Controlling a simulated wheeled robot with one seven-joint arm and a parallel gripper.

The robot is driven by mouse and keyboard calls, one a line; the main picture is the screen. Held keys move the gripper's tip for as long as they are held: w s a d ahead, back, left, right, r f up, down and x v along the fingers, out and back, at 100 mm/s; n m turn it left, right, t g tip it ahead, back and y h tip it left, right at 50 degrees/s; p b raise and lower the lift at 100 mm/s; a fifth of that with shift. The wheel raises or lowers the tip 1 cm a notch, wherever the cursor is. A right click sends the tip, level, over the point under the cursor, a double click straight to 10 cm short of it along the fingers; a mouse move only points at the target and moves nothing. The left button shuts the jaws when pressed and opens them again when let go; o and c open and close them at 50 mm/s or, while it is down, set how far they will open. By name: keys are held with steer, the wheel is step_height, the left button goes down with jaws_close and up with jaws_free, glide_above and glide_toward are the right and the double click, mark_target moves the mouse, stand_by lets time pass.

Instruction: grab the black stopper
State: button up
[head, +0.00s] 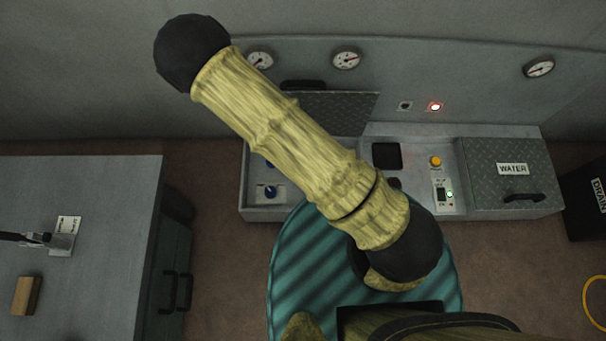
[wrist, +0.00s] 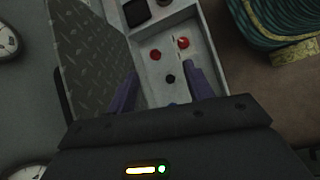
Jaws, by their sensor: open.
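The black stopper (wrist: 170,78) is a small dark round piece on the pale floor of an open compartment (wrist: 152,88) in the wrist view. My gripper (wrist: 161,69) has two purple fingers, spread apart and empty. In the picture the stopper lies between the fingers, nearer the right one; neither finger visibly touches it. I cannot tell how far above it the fingers are. Two red round pieces, one to the left (wrist: 155,55) and one to the right (wrist: 183,43), lie beyond it. A blue piece (wrist: 172,103) is partly hidden by my gripper body. In the head view my arm hides the gripper and stopper.
A raised metal lid (head: 341,108) stands behind the compartment; it is left of the fingers in the wrist view (wrist: 90,55). A closed lid marked WATER (head: 505,180) is at right. A grey cabinet (head: 75,210) stands at left. A wall with gauges (head: 347,60) is behind.

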steer(key=s+a+f+n+t+b, duration=0.1)
steer(key=f+b, duration=0.4)
steer(key=f, duration=0.5)
steer(key=a+f+n+t+h+b, duration=0.1)
steer(key=a+f+n+t+b, duration=0.3)
steer(key=f, duration=0.6)
steer(key=s+a+f+n+t+h+b, duration=0.1)
steer(key=a+f+n+t+b, duration=0.1)
steer(key=f+n+b, duration=0.4)
step_height(320, 180, down, 5)
steer(key=shift+s+a+r+t, duration=0.2)
steer(key=shift+s+t, duration=0.1)
steer(key=shift+t, duration=0.5)
steer(key=b+x, duration=0.6)
steer(key=x, duration=0.6)
steer(key=shift+s+d, duration=0.1)
steer(key=shift+s, duration=0.05)
steer(key=shift+d, duration=0.15)
